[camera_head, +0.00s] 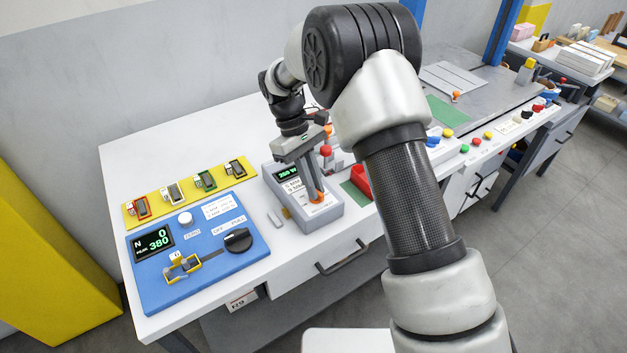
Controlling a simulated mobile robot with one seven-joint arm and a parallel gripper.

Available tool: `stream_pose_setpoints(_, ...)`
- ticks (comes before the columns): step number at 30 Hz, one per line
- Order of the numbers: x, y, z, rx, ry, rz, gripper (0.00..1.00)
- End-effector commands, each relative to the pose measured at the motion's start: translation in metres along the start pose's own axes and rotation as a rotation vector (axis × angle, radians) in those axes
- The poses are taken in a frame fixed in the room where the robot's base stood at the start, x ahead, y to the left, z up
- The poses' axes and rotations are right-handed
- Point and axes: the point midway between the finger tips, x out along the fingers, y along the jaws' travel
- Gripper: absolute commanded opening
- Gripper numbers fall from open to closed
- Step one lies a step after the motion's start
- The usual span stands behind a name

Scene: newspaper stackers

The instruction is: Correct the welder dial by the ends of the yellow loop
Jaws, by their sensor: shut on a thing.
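The welder, a grey box (287,218) with a green-lit display (287,174), stands on the white bench in the middle of the head view. My gripper (316,196) points down at its sloped face and is shut on the orange dial (317,199), which it partly hides. The yellow loop (183,269) sits at the front of a blue tester panel (200,282), between small fixtures. Its ends are too small to judge. The panel's screen (153,241) reads N 0 and peak 380.
A yellow rack (160,210) with several coloured clamps lies behind the panel. A red bin (361,181) and green mat stand right of the welder, partly behind my arm. Bare white bench (170,155) lies at the back left.

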Motion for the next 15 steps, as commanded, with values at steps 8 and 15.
stream_pose_setpoints(8, -0.0023, 0.0020, -0.0004, 0.153, 0.004, -0.063, 0.00)
stream_pose_setpoints(15, -0.0020, 0.0020, -0.0006, 0.216, 0.005, -0.089, 0.00)
